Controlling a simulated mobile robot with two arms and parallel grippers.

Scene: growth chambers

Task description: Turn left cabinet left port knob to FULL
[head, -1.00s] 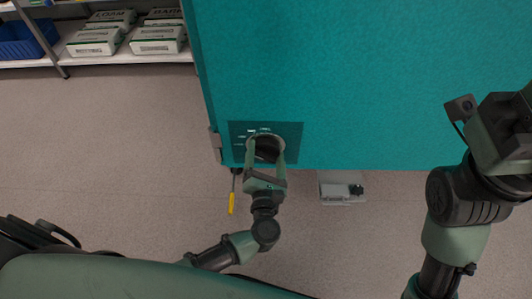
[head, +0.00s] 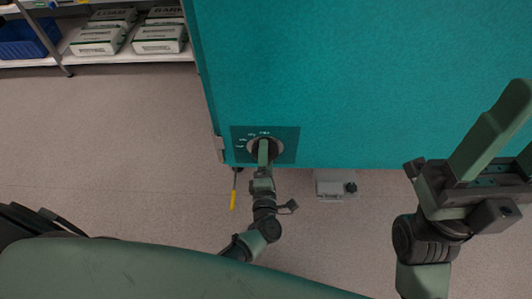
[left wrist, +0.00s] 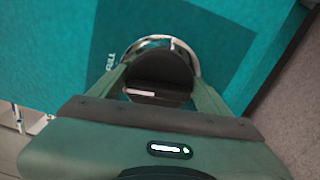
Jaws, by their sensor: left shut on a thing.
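The port knob (head: 278,148) is a dark round dial with a silvery rim, set on a darker teal label panel (head: 290,138) low on the teal cabinet. My left gripper (head: 264,146) is shut on the knob, its fingers on either side of it. In the left wrist view the knob (left wrist: 162,72) sits between both fingers, and the word FULL reads sideways on the panel to its left. The gripper hides part of the knob. My right gripper (head: 508,140) is at the right, its two fingers apart and nothing visible between them.
A yellow-handled tool (head: 233,200) hangs below the cabinet's lower left. A grey box with a black knob (head: 330,188) is under the lower edge.

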